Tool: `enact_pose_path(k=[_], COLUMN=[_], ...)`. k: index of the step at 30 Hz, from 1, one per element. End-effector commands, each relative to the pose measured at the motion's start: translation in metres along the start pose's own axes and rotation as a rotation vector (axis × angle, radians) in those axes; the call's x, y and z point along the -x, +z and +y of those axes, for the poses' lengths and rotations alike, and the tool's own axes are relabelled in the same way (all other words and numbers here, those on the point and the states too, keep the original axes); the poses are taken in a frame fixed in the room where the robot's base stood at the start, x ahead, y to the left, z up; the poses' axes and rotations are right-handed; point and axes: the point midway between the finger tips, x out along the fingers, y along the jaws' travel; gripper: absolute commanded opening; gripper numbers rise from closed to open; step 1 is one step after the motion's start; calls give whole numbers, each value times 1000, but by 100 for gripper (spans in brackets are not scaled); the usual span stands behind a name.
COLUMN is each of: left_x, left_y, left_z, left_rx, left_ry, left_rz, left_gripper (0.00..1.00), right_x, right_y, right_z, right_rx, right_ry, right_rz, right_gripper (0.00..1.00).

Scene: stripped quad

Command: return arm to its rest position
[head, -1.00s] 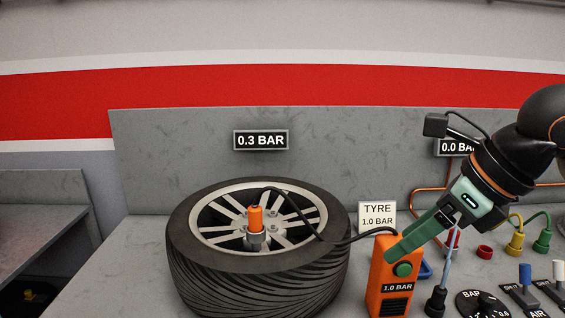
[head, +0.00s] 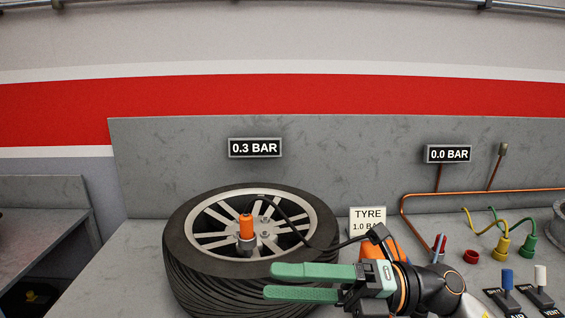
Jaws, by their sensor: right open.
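My right gripper (head: 300,282) has green fingers that point left, apart and empty, in front of the lower right side of the tyre (head: 190,262). Its arm comes in from the lower right. The orange inflator box (head: 402,248) is mostly hidden behind my right wrist, with only its upper part showing. An orange connector (head: 246,226) stands upright at the wheel's hub, with a black hose running from it to the right. My left gripper is out of view.
A TYRE 1.0 BAR card (head: 367,222) stands behind the inflator. The left display (head: 255,148) reads 0.3 BAR; the right display (head: 448,154) reads 0.0 BAR. A red cap (head: 471,257), yellow connector (head: 502,248), green connector (head: 528,247), blue switch (head: 507,280) and white switch (head: 540,276) are at right.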

Motion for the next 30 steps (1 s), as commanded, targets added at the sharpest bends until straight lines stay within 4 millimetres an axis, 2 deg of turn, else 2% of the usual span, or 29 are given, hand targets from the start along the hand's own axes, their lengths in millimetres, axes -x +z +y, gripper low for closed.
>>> enact_pose_path(k=[4,8,11,14,17,18,20,21,24,27,30], left_x=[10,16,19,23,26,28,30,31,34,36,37], left_y=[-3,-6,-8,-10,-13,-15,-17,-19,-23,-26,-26], left_z=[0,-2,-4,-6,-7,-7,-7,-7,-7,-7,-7], left_rx=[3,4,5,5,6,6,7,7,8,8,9], left_ry=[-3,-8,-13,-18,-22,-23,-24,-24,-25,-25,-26], left_rz=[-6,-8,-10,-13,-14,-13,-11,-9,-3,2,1], left_gripper=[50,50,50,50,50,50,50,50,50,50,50], right_x=[14,44,75,110,143,156,173,182,199,208,213], right_y=[24,41,42,26,-8,-28,-61,-85,-146,-198,-235], right_z=[-12,-46,-86,-136,-189,-210,-238,-254,-285,-303,-312], right_rx=[-275,-524,-726,-936,-1151,-1237,-1361,-1440,-1618,-1755,-1845], right_ry=[207,332,396,429,435,429,413,399,356,312,277], right_rz=[-276,-543,-761,-986,-1212,-1302,-1428,-1506,-1675,-1801,-1882], right_gripper=[66,66,66,66,66,66,66,66,66,66,66])
